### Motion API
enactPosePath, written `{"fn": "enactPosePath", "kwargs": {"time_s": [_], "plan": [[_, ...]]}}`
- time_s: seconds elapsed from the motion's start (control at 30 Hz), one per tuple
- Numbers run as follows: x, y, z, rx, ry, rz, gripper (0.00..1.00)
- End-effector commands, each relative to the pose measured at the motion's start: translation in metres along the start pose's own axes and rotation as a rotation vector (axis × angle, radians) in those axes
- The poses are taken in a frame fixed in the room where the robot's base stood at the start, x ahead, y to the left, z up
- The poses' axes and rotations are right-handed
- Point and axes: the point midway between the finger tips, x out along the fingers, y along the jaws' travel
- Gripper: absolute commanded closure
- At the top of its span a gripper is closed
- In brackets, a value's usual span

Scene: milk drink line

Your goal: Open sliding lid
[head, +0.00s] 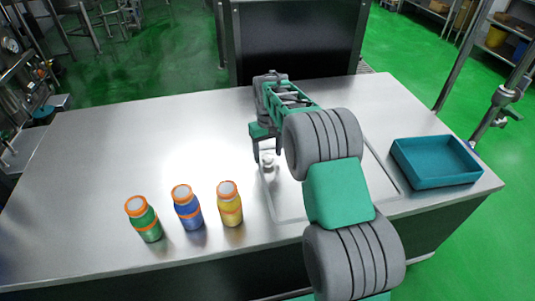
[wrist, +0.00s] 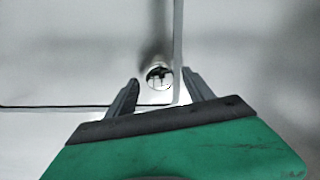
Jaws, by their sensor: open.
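The sliding lid (head: 287,200) is a flat metal panel outlined in the steel counter, partly hidden behind my arm. A small round pale knob (head: 268,160) stands near its left edge. In the wrist view the knob (wrist: 159,75) shows as a shiny round top between the fingertips of my gripper (wrist: 160,78). My gripper (head: 262,155) points down at the knob from above. Its two fingers are apart, one on each side of the knob, with visible gaps. Whether the fingertips reach down to the knob's height is unclear.
Green (head: 144,220), blue (head: 187,208) and yellow (head: 229,205) bottles with orange bands stand at the front of the counter, left of the lid. An empty teal tray (head: 435,160) lies at the right. The counter's left and back areas are clear.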

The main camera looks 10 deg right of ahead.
Motion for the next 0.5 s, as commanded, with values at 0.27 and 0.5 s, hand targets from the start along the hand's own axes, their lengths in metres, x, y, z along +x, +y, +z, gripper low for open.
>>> {"fn": "enactPosePath", "kwargs": {"time_s": [0.27, 0.5], "plan": [[0.0030, -0.0001, -0.0001, 0.000, 0.001, 0.000, 0.39], [0.0028, -0.0001, 0.0000, 0.000, 0.001, 0.000, 0.59]]}}
